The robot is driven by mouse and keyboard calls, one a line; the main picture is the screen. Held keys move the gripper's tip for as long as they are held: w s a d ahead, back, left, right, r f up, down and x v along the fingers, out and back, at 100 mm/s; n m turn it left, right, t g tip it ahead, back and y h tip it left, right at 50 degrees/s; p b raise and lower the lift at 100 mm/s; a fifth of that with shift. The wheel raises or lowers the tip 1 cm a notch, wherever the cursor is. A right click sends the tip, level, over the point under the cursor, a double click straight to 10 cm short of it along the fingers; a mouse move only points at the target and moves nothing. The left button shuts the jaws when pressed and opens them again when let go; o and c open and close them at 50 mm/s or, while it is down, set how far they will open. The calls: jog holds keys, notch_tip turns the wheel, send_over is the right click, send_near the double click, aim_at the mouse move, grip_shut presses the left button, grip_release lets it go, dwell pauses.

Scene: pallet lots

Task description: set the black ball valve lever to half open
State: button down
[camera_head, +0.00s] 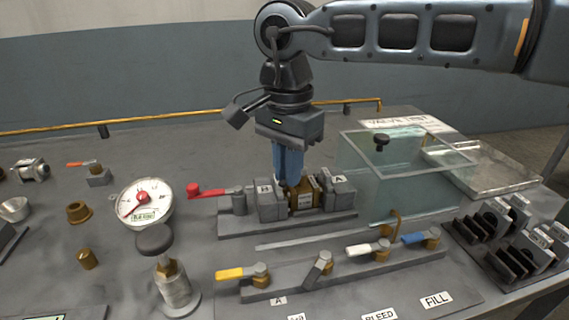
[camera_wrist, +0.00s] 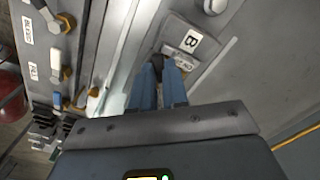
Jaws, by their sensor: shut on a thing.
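My gripper (camera_head: 289,178) points straight down over a brass valve body (camera_head: 306,196) set between two grey blocks marked B (camera_head: 268,198) and A (camera_head: 338,190). Its blue fingers are closed at the top of that body, beside block B. In the wrist view the fingertips (camera_wrist: 164,66) come together close to a small dark piece (camera_wrist: 168,50), which seems to be the black lever. The fingers hide most of the lever, so its angle cannot be told. The body carries a white label, seen in part.
A red lever (camera_head: 207,190) sticks out left of block B. In front stand yellow (camera_head: 236,273), grey (camera_head: 318,268), white (camera_head: 363,250) and blue (camera_head: 414,238) levers. A dial gauge (camera_head: 144,203) stands left; a clear box (camera_head: 385,185) stands close on the right.

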jog(key=shift+s+d+n, duration=0.1)
jog(key=shift+d+n, duration=0.15)
jog(key=shift+n, duration=0.45)
jog(key=c, duration=1.1)
grip_release()
notch_tip(320, 180, up, 8)
jog(key=shift+f, duration=0.1)
jog(key=shift+s, duration=0.15)
